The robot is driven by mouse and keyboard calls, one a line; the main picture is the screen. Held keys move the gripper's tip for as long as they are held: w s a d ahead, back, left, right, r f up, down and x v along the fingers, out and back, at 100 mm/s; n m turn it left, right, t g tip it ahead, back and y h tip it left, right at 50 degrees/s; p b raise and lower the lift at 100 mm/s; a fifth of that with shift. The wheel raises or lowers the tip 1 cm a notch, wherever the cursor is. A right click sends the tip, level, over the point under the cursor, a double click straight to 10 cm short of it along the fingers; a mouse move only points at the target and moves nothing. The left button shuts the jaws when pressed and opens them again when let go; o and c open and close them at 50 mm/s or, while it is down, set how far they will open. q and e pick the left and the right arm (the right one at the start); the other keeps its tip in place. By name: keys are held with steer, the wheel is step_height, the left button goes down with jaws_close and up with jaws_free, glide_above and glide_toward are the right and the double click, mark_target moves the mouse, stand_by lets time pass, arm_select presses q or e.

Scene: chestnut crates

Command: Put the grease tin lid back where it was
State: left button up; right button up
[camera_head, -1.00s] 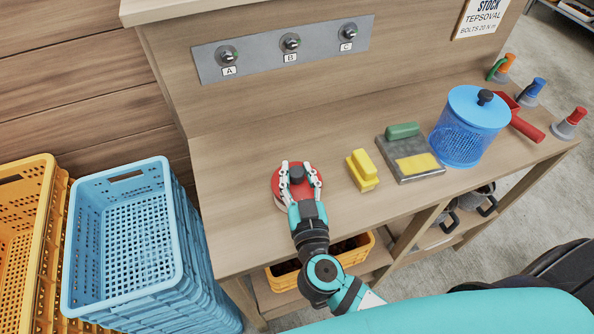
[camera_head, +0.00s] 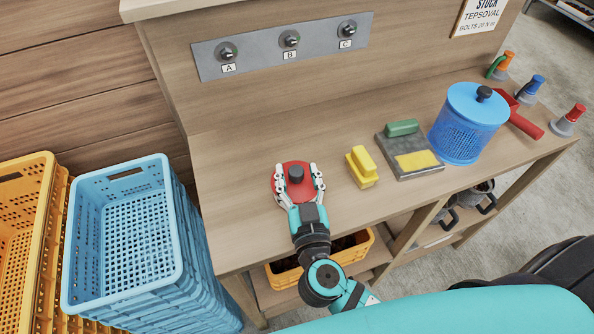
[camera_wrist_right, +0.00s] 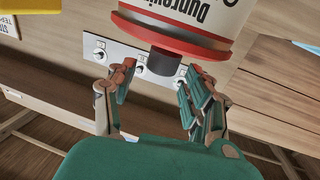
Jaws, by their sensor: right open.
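The grease tin lid is a red disc (camera_head: 284,185) with a dark knob (camera_head: 296,174). In the right wrist view the red lid (camera_wrist_right: 170,34) sits on the white lettered tin (camera_wrist_right: 205,12), with its dark knob (camera_wrist_right: 164,61) towards my fingers. I see no clear gap between lid and tin. My right gripper (camera_head: 297,181) is open, one finger on each side of the knob and apart from it; the wrist view shows the open fingers (camera_wrist_right: 162,72) too. The tin's body is hidden under the lid in the head view. My left gripper is not in view.
A blue crate stack (camera_head: 176,250) stands left of the bench. The bench left of the lid is clear.

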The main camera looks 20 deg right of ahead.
steer(key=s+b, duration=0.1)
steer(key=s, duration=0.2)
steer(key=s+a+b, duration=0.1)
steer(key=s, duration=0.2)
steer(key=s+b, duration=0.2)
steer(key=s, duration=0.2)
steer(key=shift+a+f, duration=0.2)
steer(key=shift+s+r, duration=0.15)
steer(key=shift+s, duration=0.25)
